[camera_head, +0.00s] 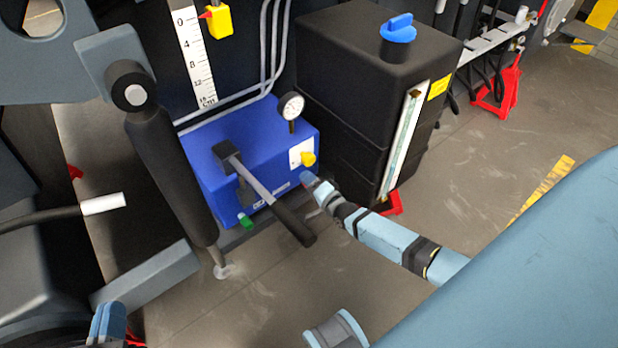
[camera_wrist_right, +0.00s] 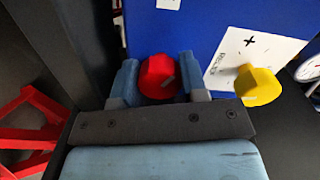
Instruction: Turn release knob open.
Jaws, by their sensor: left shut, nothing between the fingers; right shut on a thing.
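A blue unit (camera_head: 225,135) stands on the floor beside a black tank. A yellow knob (camera_head: 308,158) sits on its white marked plate; it also shows in the right wrist view (camera_wrist_right: 257,86), right of the gripper and apart from it. A red knob (camera_wrist_right: 157,77) lies between the two fingers of my right gripper (camera_wrist_right: 158,80), which is shut on it. In the head view my right gripper (camera_head: 306,177) is at the blue unit's right end, just below the yellow knob, and hides the red knob. My left gripper (camera_head: 108,322) is shut and empty at the lower left.
A black lever (camera_head: 270,200) sticks out in front of the blue unit, left of my right gripper. A round gauge (camera_head: 291,105) stands on top. The black tank (camera_head: 375,60) rises behind it. A dark cylinder (camera_head: 165,160) stands to the left.

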